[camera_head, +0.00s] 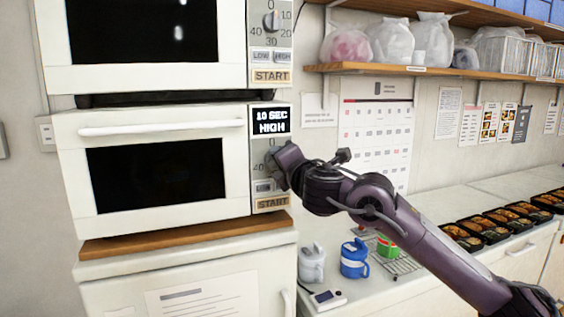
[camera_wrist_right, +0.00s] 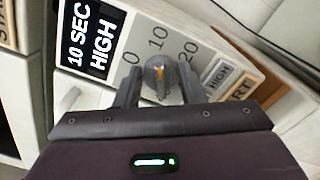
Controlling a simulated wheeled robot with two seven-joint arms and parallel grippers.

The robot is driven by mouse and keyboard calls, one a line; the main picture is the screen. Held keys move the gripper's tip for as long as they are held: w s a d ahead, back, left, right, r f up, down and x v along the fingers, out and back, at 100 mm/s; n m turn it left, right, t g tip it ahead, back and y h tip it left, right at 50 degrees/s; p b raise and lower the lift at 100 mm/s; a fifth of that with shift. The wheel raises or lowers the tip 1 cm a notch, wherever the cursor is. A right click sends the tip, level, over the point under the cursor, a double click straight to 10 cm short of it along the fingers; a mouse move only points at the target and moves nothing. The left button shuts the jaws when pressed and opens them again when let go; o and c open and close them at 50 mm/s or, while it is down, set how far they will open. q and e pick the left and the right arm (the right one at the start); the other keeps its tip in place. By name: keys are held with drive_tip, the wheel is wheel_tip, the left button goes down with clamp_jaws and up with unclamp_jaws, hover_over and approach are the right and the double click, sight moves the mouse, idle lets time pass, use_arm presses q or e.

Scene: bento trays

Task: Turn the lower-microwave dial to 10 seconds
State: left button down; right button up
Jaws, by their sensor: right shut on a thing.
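The lower microwave (camera_head: 85,170) stands on a wooden board, its door closed. Its display (camera_head: 270,121) reads "10 SEC HIGH", and the same display (camera_wrist_right: 90,38) shows in the right wrist view. The dial (camera_wrist_right: 158,72) is a round grey knob with an orange pointer line; marks 0, 10 and 20 show around it. My right gripper (camera_head: 270,165) is at the control panel and hides most of the dial in the head view. In the wrist view its two fingers (camera_wrist_right: 158,88) are on either side of the dial, shut on it. My left gripper is not in view.
The upper microwave (camera_head: 60,45) with its own dial (camera_head: 271,20) is just above. The lower start button (camera_head: 271,203) is below my gripper. Blue (camera_head: 354,262) and white (camera_head: 312,266) lidded containers stand on the counter, with several bento trays (camera_head: 462,236) further right.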

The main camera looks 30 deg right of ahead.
drive_tip(key=o, duration=1)
drive_tip(key=shift+s, duration=0.1)
drive_tip(key=b+v, duration=0.2)
drive_tip(key=v, duration=0.5)
drive_tip(key=shift+s, duration=0.3)
